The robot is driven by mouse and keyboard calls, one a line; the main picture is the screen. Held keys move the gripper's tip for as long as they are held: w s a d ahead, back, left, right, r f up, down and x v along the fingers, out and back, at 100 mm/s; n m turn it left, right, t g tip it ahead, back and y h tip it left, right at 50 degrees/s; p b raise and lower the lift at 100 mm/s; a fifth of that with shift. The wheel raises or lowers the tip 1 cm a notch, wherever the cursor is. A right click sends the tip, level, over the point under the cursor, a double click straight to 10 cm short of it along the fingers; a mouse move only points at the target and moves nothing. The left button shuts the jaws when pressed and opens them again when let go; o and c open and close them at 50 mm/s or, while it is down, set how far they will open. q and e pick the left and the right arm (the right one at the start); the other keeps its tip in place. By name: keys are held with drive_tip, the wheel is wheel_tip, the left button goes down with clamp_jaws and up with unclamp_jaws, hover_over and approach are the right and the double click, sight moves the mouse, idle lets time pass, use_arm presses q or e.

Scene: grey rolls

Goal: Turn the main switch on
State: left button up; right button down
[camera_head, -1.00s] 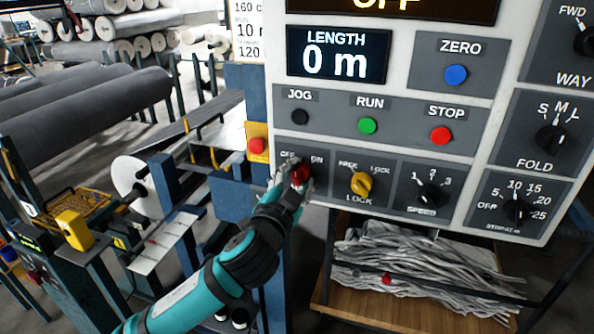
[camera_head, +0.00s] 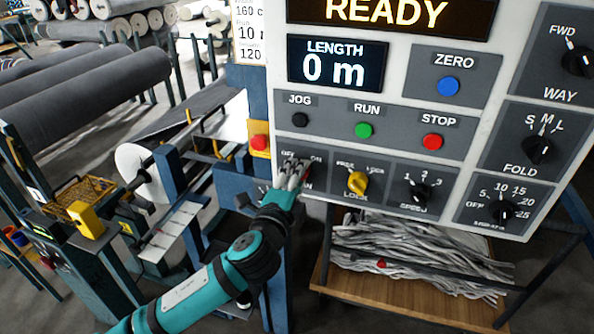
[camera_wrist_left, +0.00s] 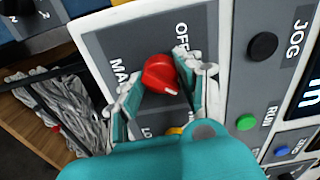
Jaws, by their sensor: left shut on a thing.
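The main switch is a red knob (camera_wrist_left: 160,73) on a grey plate marked OFF and MAIN in the left wrist view. In the head view only a red sliver of the main switch (camera_head: 307,173) shows beside my gripper, between OFF and ON. My left gripper (camera_head: 291,175) is shut on this knob, with one finger on each side of it; the gripper also shows in the left wrist view (camera_wrist_left: 160,85). The knob's white mark points toward the lower right in the wrist view. The display (camera_head: 390,12) above reads READY. My right gripper is not in view.
The yellow lock knob (camera_head: 356,184) is just right of the main switch. Black, green and red buttons sit above. A red stop button (camera_head: 260,143) on a yellow box is close on the left. Grey rolls (camera_head: 90,95) lie behind.

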use_arm(q)
drive_tip(key=shift+m, duration=0.5)
drive_tip(key=o, duration=1.2)
drive_tip(key=shift+c, duration=0.2)
drive_tip(key=v, duration=1.2)
